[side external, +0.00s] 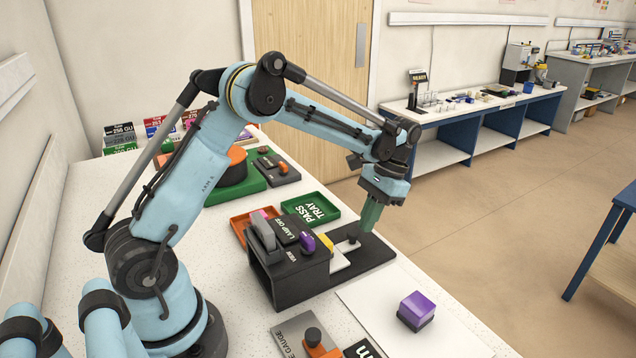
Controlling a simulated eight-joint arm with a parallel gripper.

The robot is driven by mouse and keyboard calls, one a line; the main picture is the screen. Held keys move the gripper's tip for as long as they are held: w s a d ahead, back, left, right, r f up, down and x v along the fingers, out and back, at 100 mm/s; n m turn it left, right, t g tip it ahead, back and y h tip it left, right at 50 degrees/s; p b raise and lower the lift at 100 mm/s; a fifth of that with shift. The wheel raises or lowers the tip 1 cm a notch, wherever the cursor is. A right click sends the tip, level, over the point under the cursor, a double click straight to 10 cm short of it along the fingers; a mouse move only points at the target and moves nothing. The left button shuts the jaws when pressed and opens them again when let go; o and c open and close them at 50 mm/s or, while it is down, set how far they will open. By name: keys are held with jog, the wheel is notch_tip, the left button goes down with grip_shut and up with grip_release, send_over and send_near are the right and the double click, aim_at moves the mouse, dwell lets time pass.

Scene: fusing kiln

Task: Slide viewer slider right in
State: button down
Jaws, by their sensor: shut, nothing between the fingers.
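The viewer (292,278) is a black box near the bench's right edge, marked LAMP OFF and VIEW on top. Its slider (340,262), a pale plate with a dark knob (352,241), sticks out of the right side over a flat black base (378,252). A yellow piece (327,243) shows beside the plate, close to the box. My gripper (367,228) has green fingers pointing down, shut and empty. The fingertips are just right of the knob; whether they touch it I cannot tell.
The green PASS TRAY (333,213) and an orange tray (240,226) lie behind the viewer. A purple block (416,307) on a dark base stands on a white sheet (455,325) in front. A gauge plate (290,337) lies at the front. The bench edge is close on the right.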

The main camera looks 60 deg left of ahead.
aim_at(340, 248)
jog(key=shift+s, duration=0.2)
jog(key=shift+s, duration=3.4)
jog(key=shift+w, duration=0.1)
